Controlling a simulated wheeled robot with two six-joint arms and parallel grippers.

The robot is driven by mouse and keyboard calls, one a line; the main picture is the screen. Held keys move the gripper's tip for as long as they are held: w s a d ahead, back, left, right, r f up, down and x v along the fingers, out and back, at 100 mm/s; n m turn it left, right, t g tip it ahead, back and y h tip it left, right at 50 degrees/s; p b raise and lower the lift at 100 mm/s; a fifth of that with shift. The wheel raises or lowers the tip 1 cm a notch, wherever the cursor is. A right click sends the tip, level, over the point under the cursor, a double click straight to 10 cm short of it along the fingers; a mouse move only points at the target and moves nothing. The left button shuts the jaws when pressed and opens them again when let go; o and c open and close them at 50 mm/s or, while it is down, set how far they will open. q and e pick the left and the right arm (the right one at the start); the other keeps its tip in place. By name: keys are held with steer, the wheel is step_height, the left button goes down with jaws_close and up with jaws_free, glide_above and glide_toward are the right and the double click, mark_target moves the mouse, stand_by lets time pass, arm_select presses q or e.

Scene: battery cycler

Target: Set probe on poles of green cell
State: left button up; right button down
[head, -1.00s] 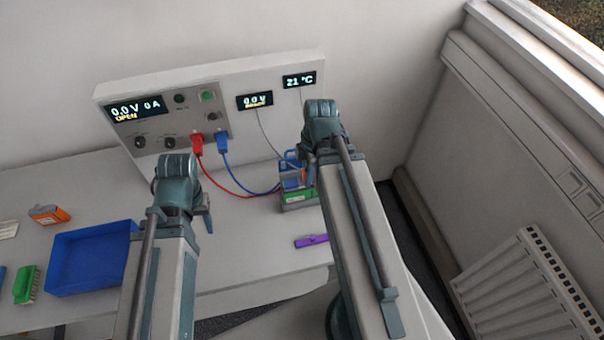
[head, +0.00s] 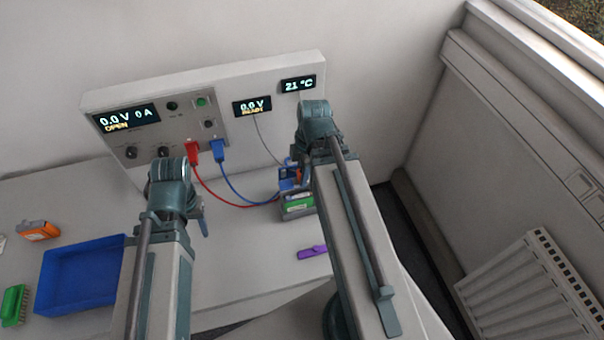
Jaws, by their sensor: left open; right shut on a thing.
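The green cell (head: 298,203) sits in a grey holder at the right end of the bench. A blue probe piece (head: 288,176) is just above it, with a thin cable running up to the voltage display (head: 252,106), which reads about 0.0 V. My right gripper (head: 303,172) is at the cell, shut on the probe; its arm hides much of the contact, so I cannot tell whether the probe touches the poles. My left gripper (head: 199,215) is open and empty above the bench, left of the cell.
A red plug (head: 192,152) and a blue plug (head: 218,150) sit in the cycler panel, their cables running toward the cell. A purple object (head: 311,252) lies in front of the cell.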

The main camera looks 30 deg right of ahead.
steer(key=shift+f+b, duration=1.4)
steer(key=shift+f, duration=0.35)
steer(key=shift+f+b, duration=0.65)
stand_by(0.4)
steer(key=shift+r, duration=0.1)
stand_by(0.4)
step_height(320, 180, up, 7)
steer(key=p, duration=0.7)
stand_by(2.3)
